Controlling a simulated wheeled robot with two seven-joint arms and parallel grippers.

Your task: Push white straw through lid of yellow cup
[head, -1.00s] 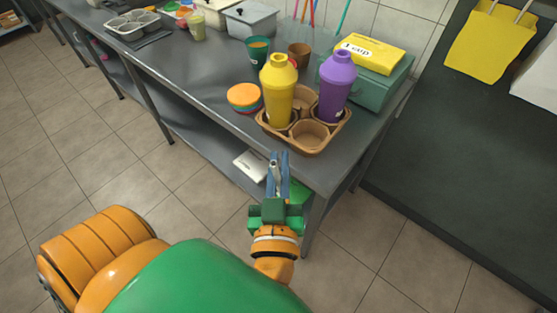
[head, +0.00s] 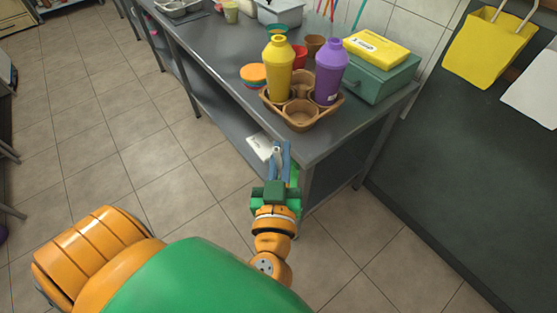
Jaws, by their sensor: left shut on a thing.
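The yellow cup (head: 278,70) stands upright in the left part of a brown cup carrier (head: 301,117) at the front corner of the steel table. Its domed lid (head: 279,42) is on. My left gripper (head: 280,155) is below and in front of the carrier, apart from it, by the table edge. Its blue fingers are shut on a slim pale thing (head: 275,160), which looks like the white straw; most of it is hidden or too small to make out. My right gripper is not in view.
A purple cup (head: 329,72) stands in the carrier's right part. A green box (head: 381,76) with a yellow pack (head: 376,48) is behind it. Orange-topped stacked lids (head: 253,75) lie left. The steel table (head: 222,60) has bare room to the left.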

